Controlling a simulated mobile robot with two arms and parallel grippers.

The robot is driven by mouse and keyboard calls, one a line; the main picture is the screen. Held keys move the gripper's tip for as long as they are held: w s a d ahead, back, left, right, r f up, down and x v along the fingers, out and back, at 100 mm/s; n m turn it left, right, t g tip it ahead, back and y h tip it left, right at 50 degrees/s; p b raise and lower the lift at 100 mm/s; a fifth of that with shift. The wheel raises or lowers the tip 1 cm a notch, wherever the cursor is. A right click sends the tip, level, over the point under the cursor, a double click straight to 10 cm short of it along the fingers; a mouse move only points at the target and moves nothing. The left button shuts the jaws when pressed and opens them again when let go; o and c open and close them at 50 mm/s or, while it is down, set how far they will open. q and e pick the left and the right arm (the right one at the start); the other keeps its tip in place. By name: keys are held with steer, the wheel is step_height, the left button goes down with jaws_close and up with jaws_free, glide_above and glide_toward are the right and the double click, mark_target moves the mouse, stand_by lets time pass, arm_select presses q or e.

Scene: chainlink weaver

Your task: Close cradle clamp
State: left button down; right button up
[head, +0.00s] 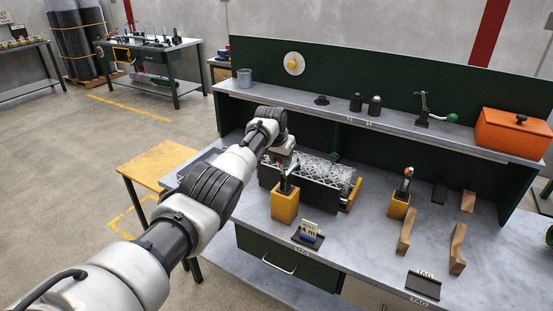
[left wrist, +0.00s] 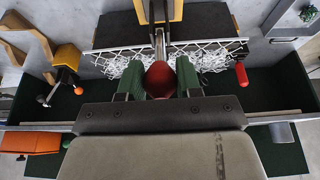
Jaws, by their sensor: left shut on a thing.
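The cradle (head: 319,193) is a long dark trough on the bench, with pale chainlink mesh (head: 315,168) lying in it. A yellow block (head: 285,206) stands at its front and carries a dark clamp (head: 289,186). My left gripper (head: 285,160) is at the top of this clamp, over the cradle's left part. In the left wrist view, its green fingers (left wrist: 157,82) are shut on the red knob (left wrist: 159,77) of the clamp's lever (left wrist: 158,45). The mesh (left wrist: 204,57) shows behind the knob. Whether the clamp is fully closed is unclear. My right gripper is out of view.
Wooden pieces (head: 457,249) and a small dark stand (head: 308,236) lie on the bench. An orange box (head: 512,133) sits on the shelf. A small red handle (left wrist: 241,74) is near the mesh.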

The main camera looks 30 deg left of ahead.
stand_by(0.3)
arm_select(q)
steer(key=c, duration=0.8)
jaws_free()
steer(key=shift+w, duration=0.15)
steer(key=shift+o, duration=0.2)
steer(key=shift+r, duration=0.1)
steer(key=shift+r+p, duration=0.3)
steer(key=shift+r, duration=0.2)
steer(key=b+v, duration=0.1)
steer(key=v, duration=0.8)
steer(key=shift+s+r, duration=0.2)
steer(key=shift+d, duration=0.1)
